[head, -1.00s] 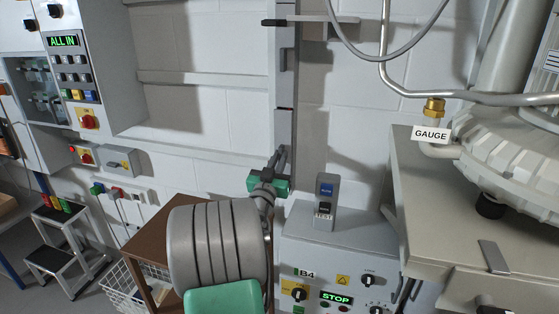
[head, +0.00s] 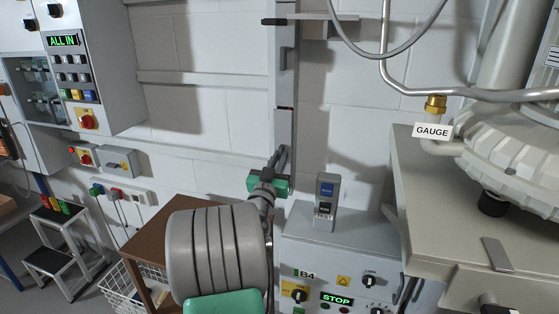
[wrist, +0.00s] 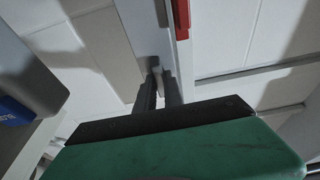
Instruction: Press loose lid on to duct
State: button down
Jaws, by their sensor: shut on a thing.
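A narrow grey upright duct (head: 286,75) runs down the white wall in the head view. It also shows in the wrist view (wrist: 147,25) as a pale strip running up from the fingertips. I cannot clearly tell where the loose lid ends and the duct begins. My gripper (head: 276,160), with a green body, is at the duct's lower visible part. In the wrist view its dark fingers (wrist: 159,82) are close together on a thin pale edge at the strip, which seems to be the lid. The fingertips' exact contact is partly hidden.
A grey B4 cabinet (head: 325,250) with a small blue-topped device (head: 327,200) stands just right of my gripper. A brown-topped cart (head: 155,230) is at left. A bench (head: 440,190) with pipes and a GAUGE label (head: 432,130) fills the right.

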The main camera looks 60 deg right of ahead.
jog(key=shift+w+d, duration=0.1)
jog(key=shift+d, duration=0.55)
dwell(0.5)
jog(key=c, duration=1.4)
grip_release()
